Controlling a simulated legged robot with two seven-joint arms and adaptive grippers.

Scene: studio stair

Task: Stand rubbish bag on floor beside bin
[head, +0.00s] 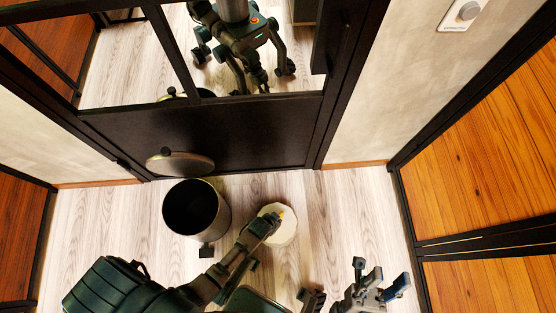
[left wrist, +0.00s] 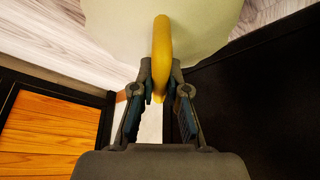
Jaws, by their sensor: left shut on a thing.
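The rubbish bag (head: 284,233) is cream-white with a yellow loop handle (head: 281,213). In the head view it appears just right of the bin (head: 196,208), with a gap between them. My left gripper (head: 272,219) is over the bag and shut on its handle. The left wrist view shows the yellow handle (left wrist: 161,50) between the fingers, with the pale bag (left wrist: 205,25) beyond. I cannot tell whether the bag's base touches the floor. The bin is a dark open cylinder with its round lid (head: 180,163) raised. My right gripper (head: 380,283) is open and empty at lower right.
A black-framed door (head: 220,135) with glass panes stands behind the bin. Pale wood floor (head: 345,205) is clear to the right of the bag. Orange wood panels (head: 485,140) in black frames line the right side. A pedal (head: 206,251) sticks out from the bin's front.

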